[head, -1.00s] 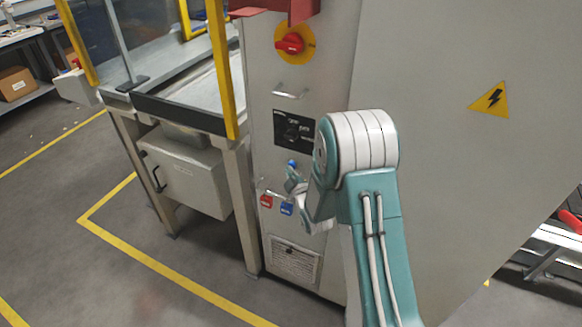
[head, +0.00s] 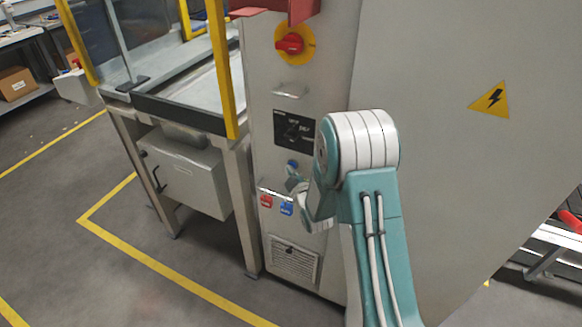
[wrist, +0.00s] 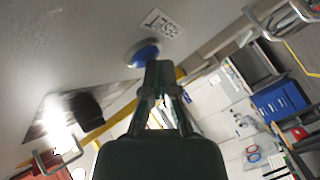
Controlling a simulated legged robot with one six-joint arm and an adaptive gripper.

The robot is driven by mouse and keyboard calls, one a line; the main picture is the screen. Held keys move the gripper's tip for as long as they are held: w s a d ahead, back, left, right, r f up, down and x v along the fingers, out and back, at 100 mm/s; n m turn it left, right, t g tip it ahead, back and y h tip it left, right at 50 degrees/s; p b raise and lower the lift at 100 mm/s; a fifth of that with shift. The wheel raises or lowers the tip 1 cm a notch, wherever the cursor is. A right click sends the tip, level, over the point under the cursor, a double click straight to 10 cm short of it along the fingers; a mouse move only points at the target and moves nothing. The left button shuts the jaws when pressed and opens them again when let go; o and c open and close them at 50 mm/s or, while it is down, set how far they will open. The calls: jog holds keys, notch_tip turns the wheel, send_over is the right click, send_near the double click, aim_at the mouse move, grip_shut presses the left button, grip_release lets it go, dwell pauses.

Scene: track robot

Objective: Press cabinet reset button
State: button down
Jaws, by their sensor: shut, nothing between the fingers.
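The blue reset button (head: 292,164) is on the cabinet's front panel (head: 340,60), just below a black switch plate. In the wrist view the round blue button (wrist: 143,52) sits beside a white RESET label (wrist: 160,23). My gripper (wrist: 158,68) is shut and empty, its fingertips overlapping the button's edge in that view. In the head view my gripper (head: 293,183) is just below the button, partly hidden by my own arm. I cannot tell whether the fingertips touch the button.
A red rotary switch (head: 290,44) on a yellow disc and a metal handle (head: 291,90) are higher on the panel. A yellow-posted machine frame (head: 222,70) stands to the left.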

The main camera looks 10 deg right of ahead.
jog(key=shift+s+a, duration=0.45)
jog(key=shift+s, duration=0.15)
jog(key=s+a, duration=0.1)
jog(key=s, duration=0.1)
jog(key=s+a, duration=0.2)
dwell(0.4)
dwell(0.5)
